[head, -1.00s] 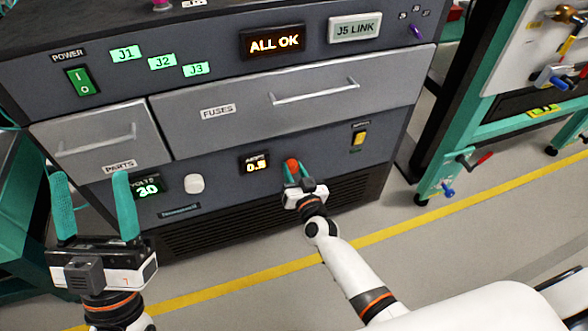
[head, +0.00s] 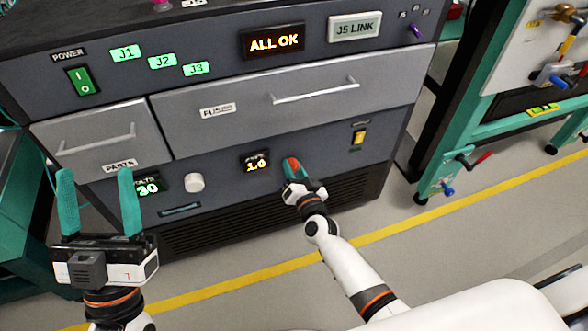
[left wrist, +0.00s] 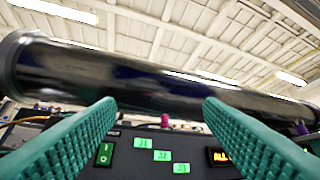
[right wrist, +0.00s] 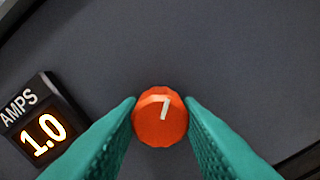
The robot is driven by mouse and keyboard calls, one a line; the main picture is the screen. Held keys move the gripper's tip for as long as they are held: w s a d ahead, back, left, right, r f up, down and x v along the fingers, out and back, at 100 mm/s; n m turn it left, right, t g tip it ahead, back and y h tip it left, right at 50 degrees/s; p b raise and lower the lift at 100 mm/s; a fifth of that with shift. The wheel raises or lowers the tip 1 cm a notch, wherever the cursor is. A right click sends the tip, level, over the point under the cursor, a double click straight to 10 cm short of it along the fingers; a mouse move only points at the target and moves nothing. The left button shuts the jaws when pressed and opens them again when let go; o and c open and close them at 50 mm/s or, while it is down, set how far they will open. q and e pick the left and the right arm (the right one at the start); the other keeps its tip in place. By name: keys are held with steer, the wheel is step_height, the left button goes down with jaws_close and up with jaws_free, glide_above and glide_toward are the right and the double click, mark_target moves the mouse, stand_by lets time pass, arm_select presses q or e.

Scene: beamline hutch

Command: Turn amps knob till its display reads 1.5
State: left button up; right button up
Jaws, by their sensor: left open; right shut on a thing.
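The orange-red amps knob (right wrist: 159,117) is on the dark cabinet front, with a pale pointer mark on its face. My right gripper (right wrist: 160,120) is shut on it, a finger at each side. In the head view the knob (head: 291,165) is partly hidden by the right gripper (head: 294,172). The amps display (right wrist: 40,132) reads 1.0 in the right wrist view; it also shows in the head view (head: 255,162), left of the knob. My left gripper (head: 97,205) is open and empty, in front of the cabinet at the left.
The volts display (head: 148,186) reads 30, with a white knob (head: 194,183) beside it. A yellow switch (head: 359,137) is right of the amps knob. Drawers with bar handles (head: 315,91) are above. In the left wrist view a dark cylinder (left wrist: 150,80) spans above the fingers.

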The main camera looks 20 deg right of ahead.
steer(key=o, duration=1)
steer(key=shift+c, duration=0.2)
steer(key=s+p, duration=0.2)
steer(key=s, duration=0.3)
steer(key=shift+d+r, duration=0.1)
arm_select(q)
steer(key=w+f+g+y+p, duration=0.1)
steer(key=w+f+g+y, duration=0.2)
steer(key=f+g, duration=0.6)
steer(key=shift+w+a+f+y, duration=0.2)
steer(key=shift+w+f+y, duration=0.1)
steer(key=shift+w+f, duration=0.7)
arm_select(e)
glide_toward(294, 169)
steer(key=shift+s, duration=1.25)
